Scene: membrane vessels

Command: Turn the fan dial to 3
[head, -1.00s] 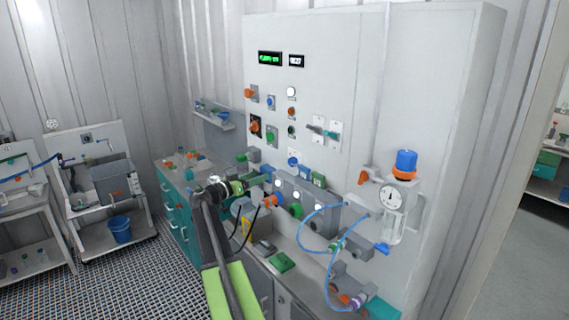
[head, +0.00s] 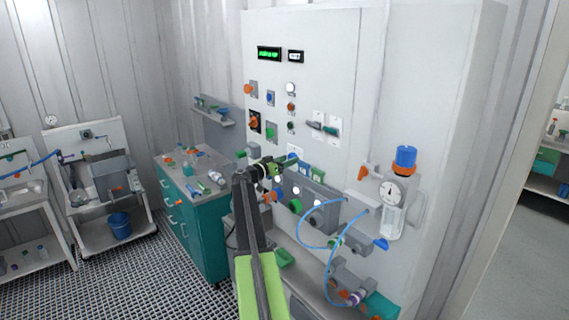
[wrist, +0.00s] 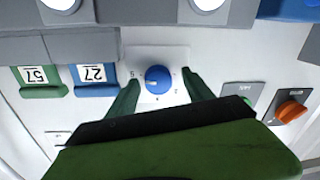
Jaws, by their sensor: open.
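A round blue dial (wrist: 158,79) sits on a white plate (wrist: 178,55) with small numbers around it, including a 5 at its left; I take it as the fan dial. A faint light mark shows on its left side, but I cannot read its setting surely. My gripper (wrist: 160,77) is open, with one green finger on each side of the dial; I cannot tell whether either finger touches it.
An orange knob (wrist: 291,110) is to the right in the wrist view. Green (wrist: 43,91) and blue (wrist: 95,90) numbered tags are at left. Grey housings with round lights line the top. In the head view, blue hoses (head: 312,217) and a gauge (head: 388,188) are right of my gripper.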

